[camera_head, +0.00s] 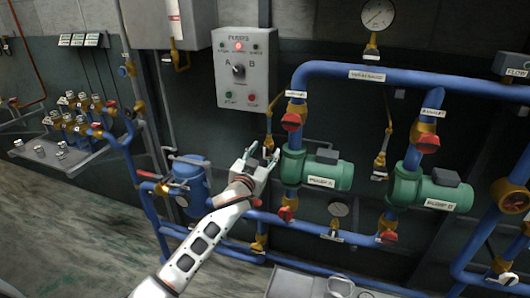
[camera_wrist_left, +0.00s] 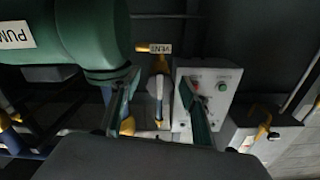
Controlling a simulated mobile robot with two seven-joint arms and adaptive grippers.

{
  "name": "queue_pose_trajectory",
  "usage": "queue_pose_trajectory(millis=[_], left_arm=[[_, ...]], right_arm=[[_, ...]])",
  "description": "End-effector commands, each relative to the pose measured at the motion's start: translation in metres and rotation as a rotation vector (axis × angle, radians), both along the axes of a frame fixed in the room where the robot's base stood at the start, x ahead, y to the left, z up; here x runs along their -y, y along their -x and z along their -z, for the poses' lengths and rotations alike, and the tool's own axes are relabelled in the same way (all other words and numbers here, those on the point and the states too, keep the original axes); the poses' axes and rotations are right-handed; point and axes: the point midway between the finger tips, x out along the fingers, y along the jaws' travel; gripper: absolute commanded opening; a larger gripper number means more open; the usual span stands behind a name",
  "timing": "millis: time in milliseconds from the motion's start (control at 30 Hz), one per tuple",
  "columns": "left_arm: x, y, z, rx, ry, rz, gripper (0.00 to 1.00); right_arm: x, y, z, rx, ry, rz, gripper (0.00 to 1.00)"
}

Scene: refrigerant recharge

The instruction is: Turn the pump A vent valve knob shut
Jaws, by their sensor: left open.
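Pump A (camera_head: 318,171) is the green pump right of my left gripper in the head view; its green body (camera_wrist_left: 90,30) fills the upper left of the left wrist view. The vent valve (camera_head: 268,143) is a small yellow fitting just left of the pump, at the fingertips. In the left wrist view the vent valve (camera_wrist_left: 158,65) shows beside its VENT label, beyond and between the fingers. My left gripper (camera_head: 263,152) is open, and its two fingers (camera_wrist_left: 153,95) stand apart with nothing held between them. The angle of the knob cannot be told. My right gripper is not in view.
The grey pump control box (camera_head: 244,68) hangs above my left gripper. Blue pipes with a red-handled valve (camera_head: 291,121) run close by on the right. A blue canister (camera_head: 189,180) stands left of my wrist. Pump B (camera_head: 432,190) is farther right.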

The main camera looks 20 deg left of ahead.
Motion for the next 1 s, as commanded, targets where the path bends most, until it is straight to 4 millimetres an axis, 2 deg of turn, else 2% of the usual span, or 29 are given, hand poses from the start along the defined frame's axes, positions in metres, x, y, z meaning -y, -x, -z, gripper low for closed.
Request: queue_pose_trajectory(millis=[367, 500, 533, 1000], left_arm=[[0.0005, -0.0059, -0.0001, 0.000, 0.000, 0.001, 0.45], [0.0005, -0.0058, 0.0000, 0.000, 0.000, 0.001, 0.08], [0.0005, -0.0058, 0.0001, 0.000, 0.000, 0.001, 0.06], [0.0006, -0.0056, -0.0008, 0.003, -0.082, 0.001, 0.06]], right_arm=[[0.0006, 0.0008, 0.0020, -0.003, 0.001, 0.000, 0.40], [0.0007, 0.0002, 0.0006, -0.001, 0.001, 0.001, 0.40], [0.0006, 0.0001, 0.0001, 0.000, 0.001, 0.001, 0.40], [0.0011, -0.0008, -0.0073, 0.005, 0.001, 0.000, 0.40]])
